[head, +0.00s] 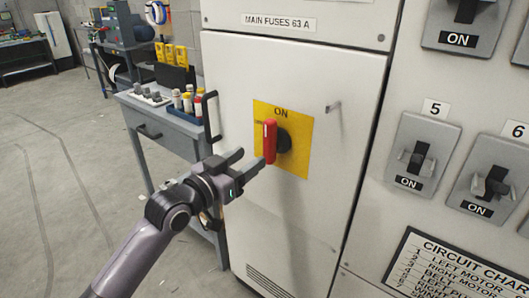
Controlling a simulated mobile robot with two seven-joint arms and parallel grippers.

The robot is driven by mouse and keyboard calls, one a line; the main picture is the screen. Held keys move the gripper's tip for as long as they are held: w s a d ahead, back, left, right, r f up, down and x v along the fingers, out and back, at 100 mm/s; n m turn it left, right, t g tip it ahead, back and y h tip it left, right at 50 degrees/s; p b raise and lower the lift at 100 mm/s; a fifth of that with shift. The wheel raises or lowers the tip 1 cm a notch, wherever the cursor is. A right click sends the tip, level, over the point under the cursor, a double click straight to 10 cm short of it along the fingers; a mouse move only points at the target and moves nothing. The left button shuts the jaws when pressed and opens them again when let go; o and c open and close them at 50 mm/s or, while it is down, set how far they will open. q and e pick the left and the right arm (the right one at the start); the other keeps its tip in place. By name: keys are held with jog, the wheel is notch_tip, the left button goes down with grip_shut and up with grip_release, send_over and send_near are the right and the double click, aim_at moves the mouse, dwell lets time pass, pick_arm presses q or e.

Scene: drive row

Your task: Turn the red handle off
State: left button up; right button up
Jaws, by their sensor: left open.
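The red handle (270,141) stands upright on a dark round hub, in front of a yellow plate (297,157) on the white cabinet door. The word ON shows at the top of the plate, above the handle. My left gripper (249,160) is open just left of the handle's lower end. Its fingertips point toward the handle, and one is close to its lower part; I cannot tell if they touch. My right gripper is not in view.
Grey switches numbered 5 (415,155) and 6 (490,184), both marked ON, are on the panel at right. A black door handle (211,117) is at the door's left edge. A grey workbench (165,127) with small items stands left; floor beyond is clear.

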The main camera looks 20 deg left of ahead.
aim_at(266, 147)
pick_arm(q)
jog(key=shift+x, duration=3.45)
grip_shut()
